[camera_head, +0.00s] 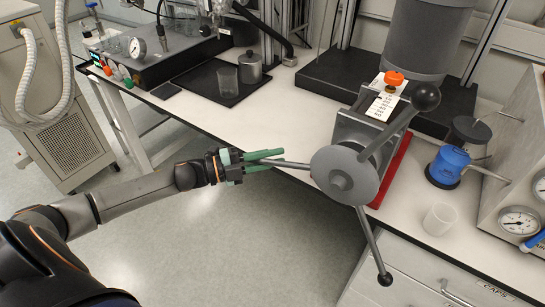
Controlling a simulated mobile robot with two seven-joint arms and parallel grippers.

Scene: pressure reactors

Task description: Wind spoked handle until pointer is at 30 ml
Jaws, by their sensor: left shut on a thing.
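The spoked handle (341,177) is a grey disc with several grey spokes on the front of a grey box on the bench. One spoke ends in a black knob at upper right, another points down past the bench edge, and a third points left. My left gripper (264,160), with green fingers, is shut on the end of the left spoke. A white scale (387,103) with an orange cap above it lies on top of the box. Its marks are too small to read, and I cannot make out the pointer's position. My right gripper is not in view.
The box stands on a red base on the white bench (290,125). A blue-based device (448,165) and a white cup (439,219) stand to the right. A black tray (208,82) with a beaker and metal pot is at the back left. Drawers lie below the bench.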

